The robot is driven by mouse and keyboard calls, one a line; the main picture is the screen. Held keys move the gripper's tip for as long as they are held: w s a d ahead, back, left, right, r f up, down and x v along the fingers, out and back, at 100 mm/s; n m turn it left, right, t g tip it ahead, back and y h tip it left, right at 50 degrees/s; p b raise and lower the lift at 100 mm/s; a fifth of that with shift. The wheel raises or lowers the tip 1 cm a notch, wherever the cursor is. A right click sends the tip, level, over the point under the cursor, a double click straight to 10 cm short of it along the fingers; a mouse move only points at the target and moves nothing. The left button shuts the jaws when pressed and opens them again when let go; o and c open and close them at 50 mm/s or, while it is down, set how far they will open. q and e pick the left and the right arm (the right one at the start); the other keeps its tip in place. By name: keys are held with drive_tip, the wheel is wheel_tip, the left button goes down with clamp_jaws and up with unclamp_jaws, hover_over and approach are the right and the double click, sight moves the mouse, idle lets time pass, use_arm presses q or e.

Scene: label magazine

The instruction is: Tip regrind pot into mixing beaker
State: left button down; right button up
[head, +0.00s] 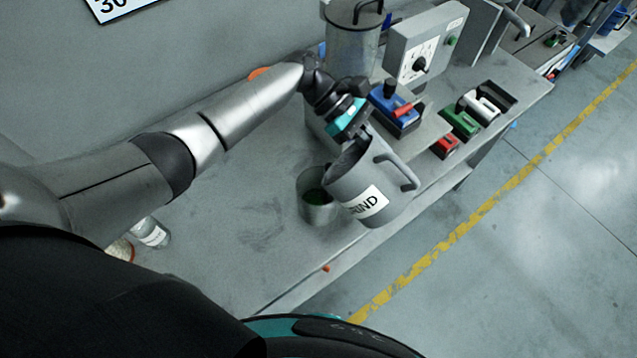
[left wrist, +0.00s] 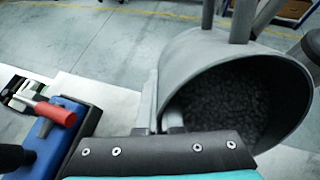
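The grey regrind pot (head: 378,205), with a white label ending in "IND" and a side handle, hangs above the front of the bench. It leans slightly toward the mixing beaker. My left gripper (head: 357,138) is shut on its rim; the fingers (left wrist: 163,112) clasp the wall in the left wrist view. That view shows dark granules inside the pot (left wrist: 285,58). Something green lies inside the beaker. My right gripper is not in view.
A blue device with a red handle (head: 395,112) stands behind the pot, and shows in the wrist view (left wrist: 58,125). Green (head: 461,122) and red (head: 445,146) blocks sit farther right. A clear jar (head: 152,233) stands at left. The bench edge drops to open floor.

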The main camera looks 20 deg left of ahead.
use_arm(q)
drive_tip(key=shift+h+b, duration=0.45)
drive_tip(key=shift+h, duration=0.05)
idle(0.4)
drive_tip(key=shift+w+a+r+g+h, duration=0.15)
drive_tip(key=shift+a+r+g+h, duration=0.15)
drive_tip(key=shift+h, duration=0.2)
idle(0.6)
drive_tip(key=shift+d, duration=0.1)
idle(0.8)
